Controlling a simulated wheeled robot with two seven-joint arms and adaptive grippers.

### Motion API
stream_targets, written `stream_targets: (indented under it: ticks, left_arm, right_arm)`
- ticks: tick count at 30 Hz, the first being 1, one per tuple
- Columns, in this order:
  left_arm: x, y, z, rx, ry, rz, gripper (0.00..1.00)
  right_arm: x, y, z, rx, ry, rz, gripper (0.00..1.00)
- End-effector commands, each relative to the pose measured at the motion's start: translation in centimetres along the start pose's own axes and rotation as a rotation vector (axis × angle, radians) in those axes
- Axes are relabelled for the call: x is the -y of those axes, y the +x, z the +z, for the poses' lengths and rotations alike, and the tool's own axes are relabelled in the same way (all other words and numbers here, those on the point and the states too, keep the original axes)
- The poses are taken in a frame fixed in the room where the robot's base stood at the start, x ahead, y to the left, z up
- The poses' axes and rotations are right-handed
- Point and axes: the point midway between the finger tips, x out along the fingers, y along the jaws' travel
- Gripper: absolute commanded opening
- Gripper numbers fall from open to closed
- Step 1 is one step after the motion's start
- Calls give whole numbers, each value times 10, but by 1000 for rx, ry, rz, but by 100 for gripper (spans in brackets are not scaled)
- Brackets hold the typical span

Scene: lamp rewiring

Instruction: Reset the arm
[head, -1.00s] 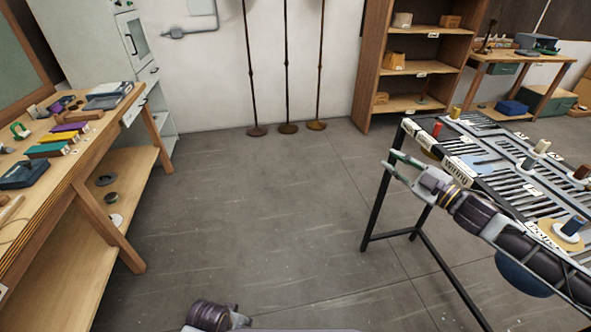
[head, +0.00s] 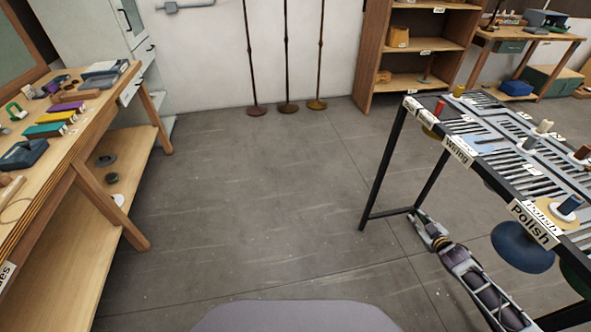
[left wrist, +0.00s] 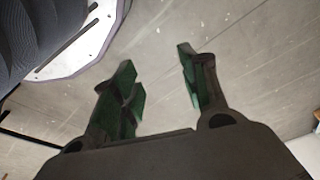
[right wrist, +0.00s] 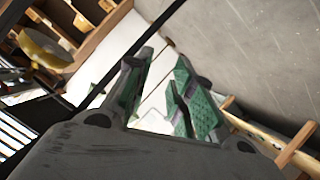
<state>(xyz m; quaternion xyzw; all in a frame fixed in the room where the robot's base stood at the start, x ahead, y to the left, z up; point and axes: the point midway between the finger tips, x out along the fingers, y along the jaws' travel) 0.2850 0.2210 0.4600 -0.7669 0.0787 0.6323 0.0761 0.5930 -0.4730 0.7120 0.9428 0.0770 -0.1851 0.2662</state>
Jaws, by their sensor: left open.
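My right arm hangs low beside the tool table in the head view, and its gripper (head: 420,217) is near the table's black leg, below the Wiring label. In the right wrist view the two green-padded fingers of this gripper (right wrist: 163,62) stand apart with nothing between them. My left gripper is out of the head view. In the left wrist view its fingers (left wrist: 156,62) are spread and empty above the grey floor.
The tool table (head: 487,181) with spools and labelled slots stands at the right. A wooden workbench (head: 88,128) runs along the left. Lamp poles (head: 287,60) and a shelf unit (head: 372,60) stand at the back. The middle floor (head: 245,200) is clear.

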Motion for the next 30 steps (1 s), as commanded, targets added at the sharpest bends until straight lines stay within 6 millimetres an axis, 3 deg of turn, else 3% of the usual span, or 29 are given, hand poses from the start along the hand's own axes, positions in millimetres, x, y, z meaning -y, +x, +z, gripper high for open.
stream_targets:
  ticks: [3, 15, 24, 30]
  left_arm:
    - [4, 18, 17, 10, 0, -6, 44]
    - [17, 65, 72, 33, 2, -22, 44]
    - [26, 91, 116, 50, 3, -32, 44]
    - [31, 104, 146, 60, 5, -38, 44]
  right_arm:
    - [24, -4, 50, 87, 36, -4, 23]
    - [120, -41, 192, 360, 132, -43, 23]
    - [207, -90, 277, 553, 193, -98, 23]
    - [270, -132, 322, 677, 228, -146, 23]
